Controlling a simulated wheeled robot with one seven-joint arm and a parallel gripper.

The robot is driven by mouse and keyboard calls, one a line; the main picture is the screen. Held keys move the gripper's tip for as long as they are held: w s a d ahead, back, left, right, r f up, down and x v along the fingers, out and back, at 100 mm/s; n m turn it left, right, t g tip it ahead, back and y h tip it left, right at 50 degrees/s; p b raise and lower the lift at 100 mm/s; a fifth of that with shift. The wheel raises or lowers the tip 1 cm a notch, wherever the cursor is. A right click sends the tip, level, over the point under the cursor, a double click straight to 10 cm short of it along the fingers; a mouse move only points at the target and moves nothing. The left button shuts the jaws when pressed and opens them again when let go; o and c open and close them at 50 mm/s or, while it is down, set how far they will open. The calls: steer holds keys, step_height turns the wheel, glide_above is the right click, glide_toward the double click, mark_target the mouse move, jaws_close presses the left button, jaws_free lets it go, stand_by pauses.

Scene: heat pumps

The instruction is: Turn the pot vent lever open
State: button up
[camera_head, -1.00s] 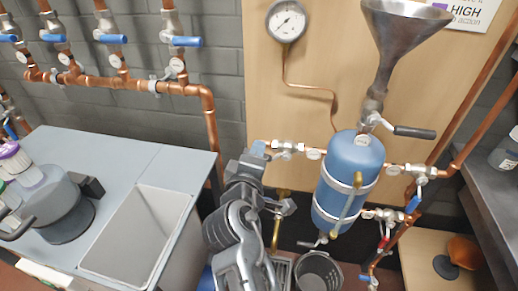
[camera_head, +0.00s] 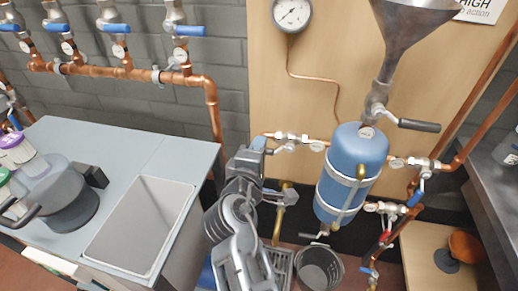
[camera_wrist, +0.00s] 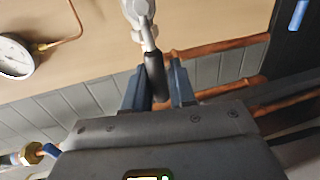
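The blue pot (camera_head: 350,178) is strapped upright in front of the wooden board. A silver valve (camera_head: 291,137) sits on the pipe at its upper left. Its lever points left toward my gripper (camera_head: 258,144). In the wrist view, a silver lever with a black handle (camera_wrist: 155,76) reaches between the two blue fingers of my gripper (camera_wrist: 160,86). The fingers are apart, on either side of the handle, which lies nearer the left finger. Whether they touch it is unclear. In the head view my arm hides the handle's end.
A metal funnel (camera_head: 409,35) with another black-handled lever (camera_head: 419,125) stands above the pot. A pressure gauge (camera_head: 292,13) hangs on the board. A dark bucket (camera_head: 320,270) stands below the pot. A counter with a sink (camera_head: 140,225) is at left.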

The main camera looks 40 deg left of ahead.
steer(key=shift+o, duration=1.2)
steer(key=shift+s, duration=0.15)
steer(key=v, duration=0.7)
steer(key=shift+s+d, duration=0.2)
